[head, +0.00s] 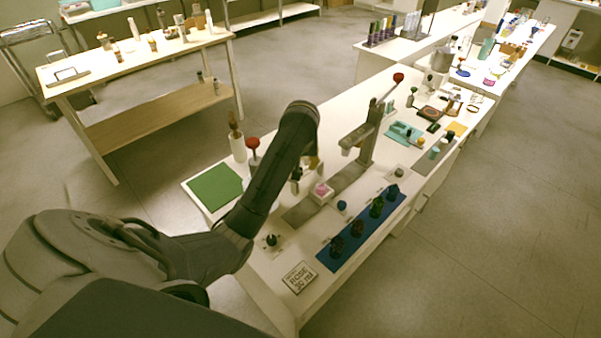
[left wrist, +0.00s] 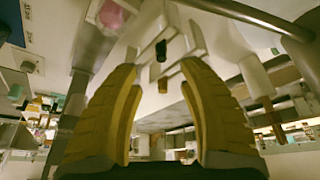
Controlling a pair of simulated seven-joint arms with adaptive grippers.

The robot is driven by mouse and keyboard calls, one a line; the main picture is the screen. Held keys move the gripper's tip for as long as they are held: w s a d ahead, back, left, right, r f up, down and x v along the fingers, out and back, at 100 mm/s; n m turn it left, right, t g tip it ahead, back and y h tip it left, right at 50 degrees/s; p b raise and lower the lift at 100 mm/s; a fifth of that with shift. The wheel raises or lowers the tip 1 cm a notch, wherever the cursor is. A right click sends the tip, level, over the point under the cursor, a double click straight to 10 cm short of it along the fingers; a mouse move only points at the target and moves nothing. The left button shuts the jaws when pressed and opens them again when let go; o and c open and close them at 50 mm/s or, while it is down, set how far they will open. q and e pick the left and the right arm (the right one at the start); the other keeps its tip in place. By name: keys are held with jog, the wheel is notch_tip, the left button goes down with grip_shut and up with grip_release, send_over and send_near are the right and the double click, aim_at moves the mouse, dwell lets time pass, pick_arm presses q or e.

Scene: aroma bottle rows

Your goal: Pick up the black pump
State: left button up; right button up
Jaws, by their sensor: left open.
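My left gripper (head: 313,163) hangs over the white bench in the head view, mostly hidden behind my own dark arm. In the left wrist view its two yellow-padded fingers (left wrist: 160,72) are apart, with nothing gripped. A small black piece (left wrist: 161,50), which looks like the black pump, shows between and beyond the fingertips, apart from them. In the head view a small dark-topped piece (head: 296,176) stands just left of the gripper, partly hidden by the arm. Another black-topped piece (head: 271,240) stands nearer the front; I cannot tell which is the pump. My right gripper is out of view.
A blue mat (head: 330,258) with several dark bottles lies at the right edge. A label card (head: 298,278) lies at the front. A grey press (head: 366,140) rises behind the gripper.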

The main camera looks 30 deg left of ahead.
aim_at(301, 168)
pick_arm(q)
jog(key=shift+f, duration=0.25)
jog(key=shift+a+f, duration=0.2)
jog(key=shift+f, duration=0.15)
jog(key=shift+x, duration=2.3)
jog(key=shift+o, duration=0.2)
grip_shut()
